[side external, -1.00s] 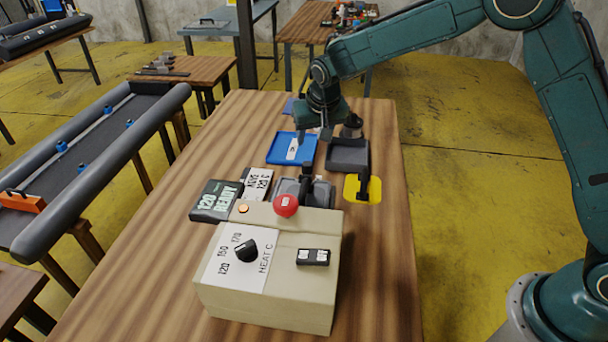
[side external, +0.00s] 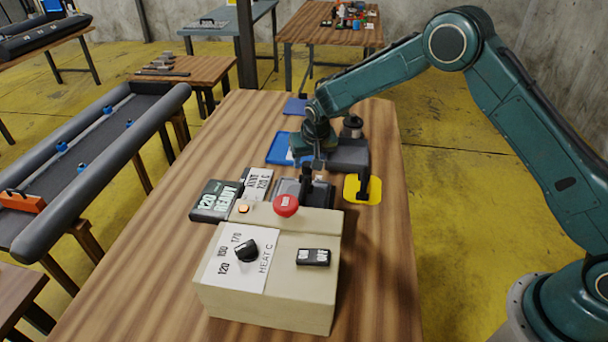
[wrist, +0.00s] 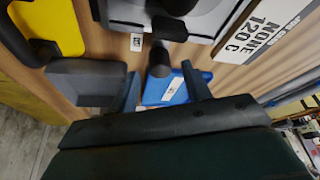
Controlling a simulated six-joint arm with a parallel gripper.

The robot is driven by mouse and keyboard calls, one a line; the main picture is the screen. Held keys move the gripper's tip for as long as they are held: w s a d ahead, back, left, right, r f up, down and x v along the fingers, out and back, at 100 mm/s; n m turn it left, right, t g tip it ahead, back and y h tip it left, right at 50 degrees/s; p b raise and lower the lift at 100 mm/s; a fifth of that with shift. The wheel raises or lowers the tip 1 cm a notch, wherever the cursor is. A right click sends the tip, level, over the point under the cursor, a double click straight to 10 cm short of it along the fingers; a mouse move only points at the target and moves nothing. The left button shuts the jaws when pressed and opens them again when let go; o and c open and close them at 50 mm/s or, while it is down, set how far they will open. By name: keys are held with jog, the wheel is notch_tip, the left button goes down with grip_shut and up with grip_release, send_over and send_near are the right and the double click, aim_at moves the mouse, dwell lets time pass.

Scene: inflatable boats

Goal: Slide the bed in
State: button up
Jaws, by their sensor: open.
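A beige press unit (side external: 275,265) with a red button stands on the wooden table. A dark grey plate (side external: 289,187) lies just behind it, with an upright black handle (side external: 306,181); which part is the bed I cannot tell for sure. A second dark grey plate (side external: 350,153) lies to its right, with its black handle over a yellow pad (side external: 374,188). My gripper (side external: 318,166) is low, pointing down just behind the first handle. In the wrist view the open fingers (wrist: 161,72) stand either side of that black handle (wrist: 160,56). Contact is not clear.
A blue tray (side external: 279,148) lies behind my gripper, also visible in the wrist view (wrist: 172,91). A dark cylinder (side external: 352,126) stands behind the second plate. The table's right front is clear.

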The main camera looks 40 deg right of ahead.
jog(key=shift+x, duration=1.25)
jog(key=shift+c, duration=0.2)
grip_shut()
